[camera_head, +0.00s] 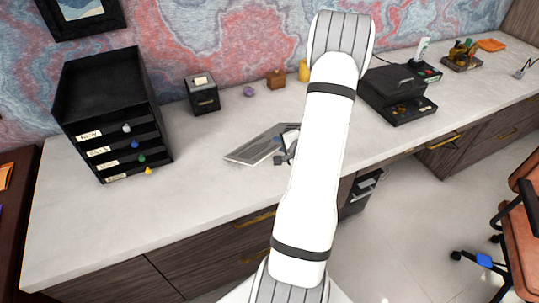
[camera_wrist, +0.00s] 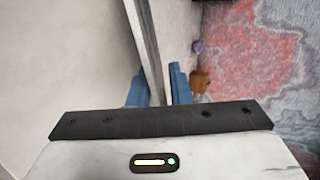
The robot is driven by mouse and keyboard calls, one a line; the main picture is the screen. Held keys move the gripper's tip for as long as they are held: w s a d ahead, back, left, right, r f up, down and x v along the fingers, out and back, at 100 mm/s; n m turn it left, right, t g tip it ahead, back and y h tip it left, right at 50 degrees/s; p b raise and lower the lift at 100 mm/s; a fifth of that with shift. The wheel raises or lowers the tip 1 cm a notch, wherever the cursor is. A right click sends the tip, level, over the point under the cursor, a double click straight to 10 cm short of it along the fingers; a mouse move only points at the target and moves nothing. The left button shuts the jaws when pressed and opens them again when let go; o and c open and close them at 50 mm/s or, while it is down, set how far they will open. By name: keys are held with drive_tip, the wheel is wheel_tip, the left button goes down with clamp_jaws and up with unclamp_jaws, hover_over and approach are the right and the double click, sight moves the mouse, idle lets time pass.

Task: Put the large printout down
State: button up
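The large printout (camera_head: 255,147) is a flat grey-and-white sheet over the middle of the desk, partly hidden by my arm in the head view. In the wrist view its edge (camera_wrist: 147,40) runs up from between my blue fingertips. My gripper (camera_wrist: 158,88) is shut on it; in the head view my gripper (camera_head: 284,155) shows only in part beside my arm. I cannot tell whether the sheet touches the desk.
A black drawer organiser (camera_head: 108,115) with labelled trays stands left, and a small black box (camera_head: 202,95) behind. A black printer-like device (camera_head: 397,95) is right of my arm. The light desktop (camera_head: 200,175) is clear at the front left.

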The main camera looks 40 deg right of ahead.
drive_tip(key=p+v, duration=0.4)
drive_tip(key=v, duration=0.4)
idle(0.4)
wheel_tip(320, 180, up, 7)
drive_tip(key=s+p, duration=0.2)
drive_tip(key=p, duration=0.5)
drive_tip(key=shift+s+r+p, duration=0.15)
drive_tip(key=shift+s+p, duration=0.15)
drive_tip(key=shift+p, duration=0.1)
drive_tip(key=shift+a, duration=0.1)
drive_tip(key=shift+w, duration=0.1)
